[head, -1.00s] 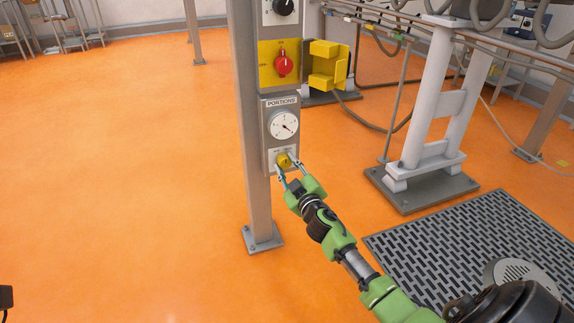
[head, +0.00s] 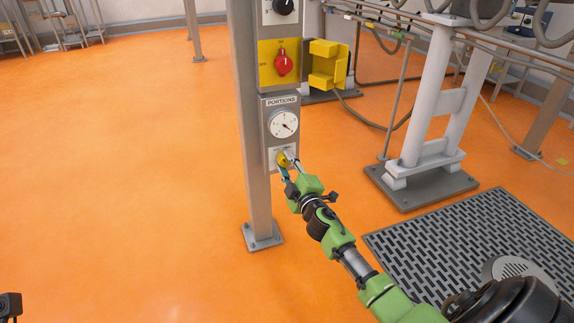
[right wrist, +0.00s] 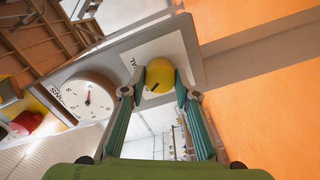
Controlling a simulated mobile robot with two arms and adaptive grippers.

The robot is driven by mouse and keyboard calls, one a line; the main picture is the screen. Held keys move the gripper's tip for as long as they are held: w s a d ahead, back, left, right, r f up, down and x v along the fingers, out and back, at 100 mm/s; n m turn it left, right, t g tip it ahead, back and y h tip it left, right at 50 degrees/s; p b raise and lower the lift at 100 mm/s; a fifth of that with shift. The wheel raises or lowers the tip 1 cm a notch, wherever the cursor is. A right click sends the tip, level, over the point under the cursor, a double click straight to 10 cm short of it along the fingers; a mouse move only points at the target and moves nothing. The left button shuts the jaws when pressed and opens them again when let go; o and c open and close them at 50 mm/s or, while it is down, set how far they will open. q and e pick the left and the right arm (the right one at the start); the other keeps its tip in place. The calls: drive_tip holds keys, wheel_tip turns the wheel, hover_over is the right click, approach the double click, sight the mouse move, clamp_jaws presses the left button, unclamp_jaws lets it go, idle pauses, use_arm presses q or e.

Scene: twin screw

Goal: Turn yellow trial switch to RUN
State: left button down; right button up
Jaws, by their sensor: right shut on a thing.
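The yellow trial switch (head: 283,160) is a small round knob on a white label plate at the bottom of the grey post panel, below the portions dial (head: 284,124). My right gripper (head: 287,168) is shut on it, fingers on opposite sides. In the right wrist view the yellow knob (right wrist: 161,73) sits between the fingertips of my right gripper (right wrist: 162,80), with a short dark mark on its face. The fingers hide most of the label, so I cannot read the switch position. My left gripper is not recognisable; only a dark piece, apparently mine, shows at the lower left edge.
Above the dial are a red rotary switch (head: 283,64) on a yellow plate and a black knob (head: 284,6). A yellow bracket (head: 326,65) juts out to the right. The post (head: 257,200) stands on orange floor, clear to its left. A floor grate (head: 440,240) lies at right.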

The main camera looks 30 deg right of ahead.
drive_tip(key=shift+f, duration=0.1)
drive_tip(key=o, duration=1.1)
drive_tip(key=shift+s, duration=0.15)
drive_tip(key=v, duration=1.1)
drive_tip(key=shift+s, duration=0.4)
drive_tip(key=shift+a, duration=0.15)
